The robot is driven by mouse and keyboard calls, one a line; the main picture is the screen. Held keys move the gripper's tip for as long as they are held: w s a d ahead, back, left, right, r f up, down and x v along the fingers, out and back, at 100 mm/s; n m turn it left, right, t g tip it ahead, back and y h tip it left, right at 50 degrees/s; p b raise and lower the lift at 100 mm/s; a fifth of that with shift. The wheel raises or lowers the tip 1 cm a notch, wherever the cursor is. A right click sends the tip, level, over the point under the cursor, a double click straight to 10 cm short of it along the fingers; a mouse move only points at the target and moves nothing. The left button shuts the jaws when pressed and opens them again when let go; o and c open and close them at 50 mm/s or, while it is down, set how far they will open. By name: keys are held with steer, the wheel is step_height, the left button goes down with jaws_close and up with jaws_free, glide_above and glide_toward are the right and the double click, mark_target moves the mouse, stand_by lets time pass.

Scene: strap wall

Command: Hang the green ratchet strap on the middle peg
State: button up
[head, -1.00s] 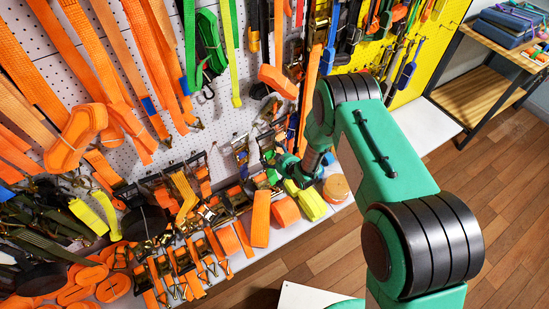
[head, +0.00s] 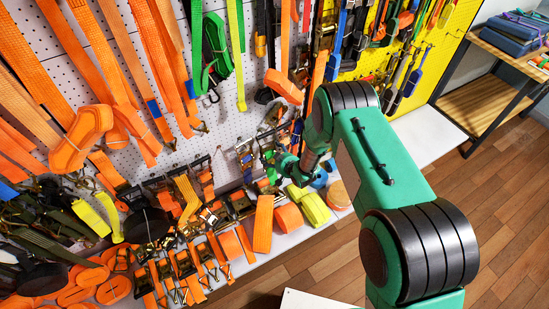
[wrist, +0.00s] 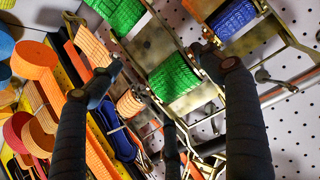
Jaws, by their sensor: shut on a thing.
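My gripper (wrist: 160,60) is shut on a metal ratchet with green webbing, the green ratchet strap (wrist: 174,77). The two dark fingers come up from below and their tips press on either side of the metal frame. More green webbing (wrist: 120,14) shows higher up. In the head view my gripper (head: 287,163) is low in front of the white pegboard, above the shelf, and the strap is mostly hidden by the arm. In the wrist view a metal hook or peg (wrist: 277,82) stands out right of the fingers; I cannot tell whether it is the middle peg.
A ratchet with blue webbing (wrist: 232,18) is close to the right finger. Orange straps (head: 80,135) and a green strap bundle (head: 214,50) hang on the wall at left. Orange and yellow rolls (head: 314,208) crowd the shelf below. The wooden floor (head: 490,215) at right is clear.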

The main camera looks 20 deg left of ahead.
steer(key=shift+w+a+r, duration=0.1)
steer(key=shift+w+a, duration=0.2)
steer(key=shift+w, duration=0.05)
steer(key=shift+b+x, duration=0.8)
steer(key=shift+x, duration=0.05)
stand_by(0.4)
steer(key=o, duration=2)
steer(key=shift+f, duration=0.25)
steer(key=shift+s+d+f, duration=0.1)
steer(key=shift+s+f, duration=0.05)
steer(key=shift+v, duration=5.95)
